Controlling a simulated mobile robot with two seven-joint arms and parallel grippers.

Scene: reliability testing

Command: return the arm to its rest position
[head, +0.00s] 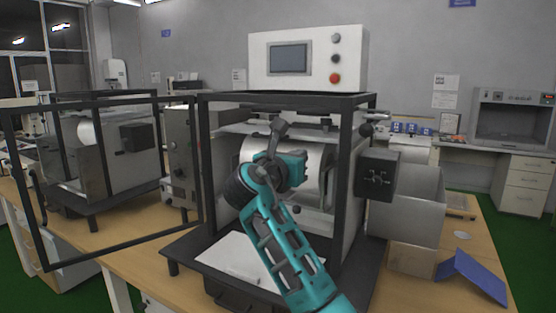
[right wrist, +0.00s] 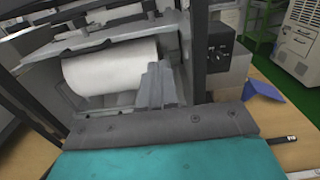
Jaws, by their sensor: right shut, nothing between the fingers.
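My right arm (head: 283,245) is teal and reaches up from the bottom of the head view to the front of a black-framed test machine (head: 352,150). My right gripper (head: 279,128) is dark grey, shut and empty, in front of the machine's white roller (head: 318,160). In the right wrist view the gripper (right wrist: 160,82) shows as a grey wedge over the right end of the white roller (right wrist: 110,72). Whether it touches the machine cannot be told. My left gripper is not in view.
The machine's framed door (head: 105,262) stands open to the left. A black box (head: 377,177) sticks out at the machine's right. A cardboard box (head: 411,260) and a blue folder (head: 472,277) lie on the wooden table (head: 450,298). A second machine stands at left.

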